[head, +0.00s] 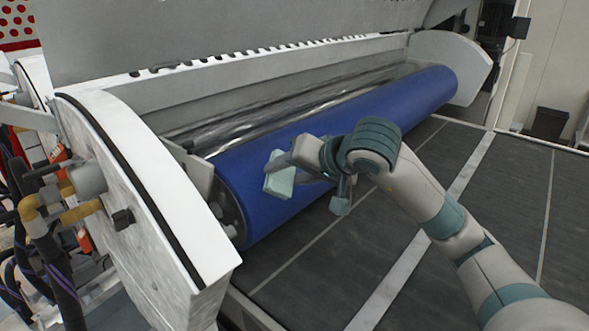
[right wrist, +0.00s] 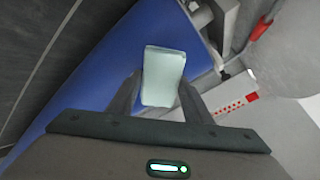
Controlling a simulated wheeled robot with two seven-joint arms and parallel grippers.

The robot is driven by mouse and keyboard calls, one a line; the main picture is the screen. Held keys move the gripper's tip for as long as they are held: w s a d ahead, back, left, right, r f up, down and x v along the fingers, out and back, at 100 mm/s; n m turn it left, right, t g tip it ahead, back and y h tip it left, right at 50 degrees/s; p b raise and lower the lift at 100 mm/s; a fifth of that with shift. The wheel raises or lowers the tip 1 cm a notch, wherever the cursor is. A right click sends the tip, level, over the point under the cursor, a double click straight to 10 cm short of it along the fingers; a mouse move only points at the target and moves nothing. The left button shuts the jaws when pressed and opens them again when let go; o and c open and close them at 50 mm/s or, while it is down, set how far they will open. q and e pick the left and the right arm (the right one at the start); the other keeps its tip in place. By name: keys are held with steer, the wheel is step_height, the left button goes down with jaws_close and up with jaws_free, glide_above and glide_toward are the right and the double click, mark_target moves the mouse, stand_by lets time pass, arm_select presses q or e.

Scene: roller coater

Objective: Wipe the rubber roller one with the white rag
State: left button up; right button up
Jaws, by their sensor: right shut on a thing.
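The rubber roller (head: 335,122) is a long blue cylinder lying across the machine; its near end is at the left in the head view. It also shows in the right wrist view (right wrist: 105,70). My right gripper (head: 287,172) is shut on the white rag (head: 279,176), a small pale, slightly greenish block. In the right wrist view the rag (right wrist: 163,76) sits between the two fingers. The rag is over the roller's front face near its left end; I cannot tell whether it touches. My left gripper is not in view.
A white curved end housing (head: 165,200) stands at the left of the roller, with another (head: 452,62) at the far right. A shiny metal roller (head: 275,108) lies behind the blue one. Hoses and yellow fittings (head: 45,215) are at far left.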

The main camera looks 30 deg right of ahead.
mark_target(295, 169)
steer(key=shift+x, duration=0.8)
steer(key=shift+s+a+f, duration=0.1)
steer(key=shift+b+x, duration=0.8)
steer(key=shift+x, duration=0.15)
stand_by(0.3)
steer(key=shift+f, duration=0.1)
steer(key=shift+d+f+b, duration=0.1)
steer(key=shift+d+b, duration=0.6)
steer(key=shift+w+d+r+b, duration=0.1)
steer(key=shift+w+d+b, duration=0.15)
steer(key=shift+d, duration=0.25)
steer(key=shift+w+d+r+b, duration=0.1)
steer(key=shift+w+d+b, duration=0.15)
steer(key=shift+d, duration=0.2)
steer(key=shift+w+d+f+b, duration=0.1)
steer(key=shift+w+d+b, duration=0.2)
steer(key=shift+d+b, duration=0.4)
steer(key=shift+w+d+b, duration=0.35)
steer(key=shift+d+b, duration=0.05)
steer(key=shift+d, duration=0.6)
